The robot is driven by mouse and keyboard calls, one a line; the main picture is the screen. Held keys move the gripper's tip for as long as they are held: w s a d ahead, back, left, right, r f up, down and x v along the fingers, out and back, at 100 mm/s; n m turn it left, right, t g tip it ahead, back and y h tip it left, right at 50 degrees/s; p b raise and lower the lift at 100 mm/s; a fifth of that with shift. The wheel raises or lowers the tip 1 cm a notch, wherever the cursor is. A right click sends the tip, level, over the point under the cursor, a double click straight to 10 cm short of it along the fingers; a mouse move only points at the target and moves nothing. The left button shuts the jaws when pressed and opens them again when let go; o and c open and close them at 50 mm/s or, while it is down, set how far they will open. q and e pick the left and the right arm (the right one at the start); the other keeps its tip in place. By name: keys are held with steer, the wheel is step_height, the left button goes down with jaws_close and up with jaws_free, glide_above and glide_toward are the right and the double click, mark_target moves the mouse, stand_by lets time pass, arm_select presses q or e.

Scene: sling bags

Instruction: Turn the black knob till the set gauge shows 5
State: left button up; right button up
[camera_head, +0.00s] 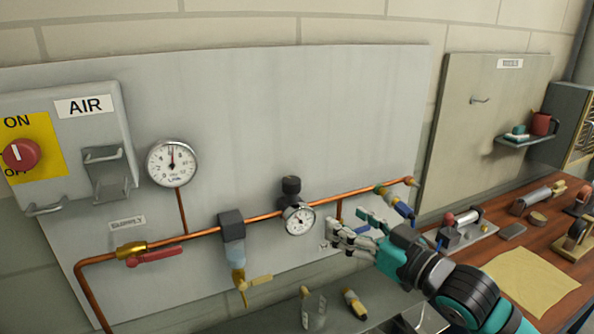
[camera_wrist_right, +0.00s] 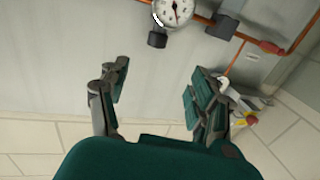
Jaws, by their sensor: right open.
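The black knob (camera_head: 291,185) stands upright on top of the regulator on the copper pipe. Just below it is the small round set gauge (camera_head: 299,219); its figures are too small to read. My right gripper (camera_head: 333,234) is open and empty, to the right of the gauge and lower than the knob, apart from both. In the right wrist view the black knob (camera_wrist_right: 157,38) and the set gauge (camera_wrist_right: 175,12) show at the top, beyond the two spread fingers (camera_wrist_right: 160,82). My left gripper is not in view.
A larger gauge (camera_head: 172,163), a red-handled valve (camera_head: 155,256) and a filter with a yellow drain (camera_head: 234,240) sit left along the copper pipe (camera_head: 195,233). A blue-handled fitting (camera_head: 396,203) is right. The grey panel (camera_head: 340,110) is bare above the knob.

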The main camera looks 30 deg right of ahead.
steer(key=p, duration=0.3)
glide_toward(296, 184)
steer(key=w, duration=0.6)
steer(key=w+a, duration=0.1)
steer(key=w, duration=0.2)
steer(key=shift+a, duration=0.1)
steer(key=shift+w+a+f, duration=0.1)
steer(key=shift+w+a, duration=0.05)
steer(key=shift+w, duration=0.45)
steer(key=shift+c, duration=0.3)
steer(key=c, duration=1.1)
steer(key=shift+a+m+h+p, duration=0.1)
steer(key=shift+m+h+p, duration=0.3)
steer(key=shift+h+p, duration=0.25)
steer(key=shift+m+h, duration=0.4)
steer(key=shift+h, duration=0.25)
